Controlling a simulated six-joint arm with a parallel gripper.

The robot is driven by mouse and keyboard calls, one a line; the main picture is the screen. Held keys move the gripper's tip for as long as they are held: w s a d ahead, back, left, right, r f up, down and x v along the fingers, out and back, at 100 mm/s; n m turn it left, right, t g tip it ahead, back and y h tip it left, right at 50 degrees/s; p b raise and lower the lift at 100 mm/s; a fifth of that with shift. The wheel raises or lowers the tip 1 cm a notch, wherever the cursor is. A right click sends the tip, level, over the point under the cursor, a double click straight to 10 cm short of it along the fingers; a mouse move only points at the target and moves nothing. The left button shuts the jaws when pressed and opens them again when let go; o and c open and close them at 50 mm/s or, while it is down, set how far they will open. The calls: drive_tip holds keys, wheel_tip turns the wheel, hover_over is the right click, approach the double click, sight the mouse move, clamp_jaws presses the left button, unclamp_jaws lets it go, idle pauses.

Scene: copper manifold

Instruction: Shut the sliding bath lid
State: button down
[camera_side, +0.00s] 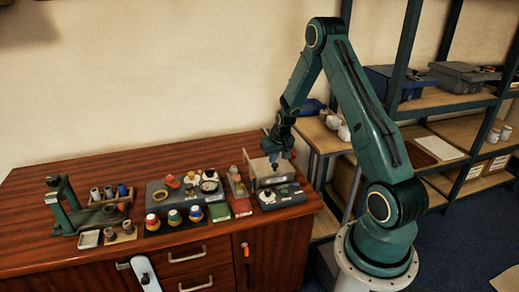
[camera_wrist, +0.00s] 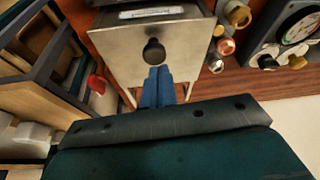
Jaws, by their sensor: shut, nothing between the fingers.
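The bath (camera_side: 264,168) stands at the right end of the wooden bench in the side view, partly hidden by my gripper. Its sliding lid (camera_wrist: 118,58) is a flat pale metal plate in the wrist view, with a round black knob (camera_wrist: 153,51) on it. My gripper (camera_side: 275,164) is low over the bath in the side view. In the wrist view its blue fingers (camera_wrist: 158,72) are together and empty, with their tips beside the knob. I cannot tell whether they touch it. How far the lid covers the bath is not clear.
A grey unit with a black knob (camera_side: 281,196) sits in front of the bath. Coloured-cap bottles (camera_side: 173,217) and a grey box with dials (camera_side: 160,194) stand left. A green stand (camera_side: 62,205) is farther left. Shelving (camera_side: 440,100) rises behind at right. The bench's back left is clear.

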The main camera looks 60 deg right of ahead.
sight(268, 163)
drive_tip(key=shift+a+f, duration=0.1)
idle(0.3)
drive_tip(key=shift+w+d+r, duration=0.2)
drive_tip(key=shift+w+d, duration=0.35)
drive_tip(key=shift+w, duration=0.15)
drive_tip(key=shift+w+d+r, duration=0.2)
drive_tip(key=shift+w+d, duration=0.3)
drive_tip(key=shift+w, duration=0.2)
drive_tip(key=shift+w+d+r, duration=0.15)
drive_tip(key=shift+w+d, duration=0.05)
drive_tip(key=shift+w, duration=0.05)
drive_tip(key=v, duration=1)
drive_tip(key=shift+s, duration=0.1)
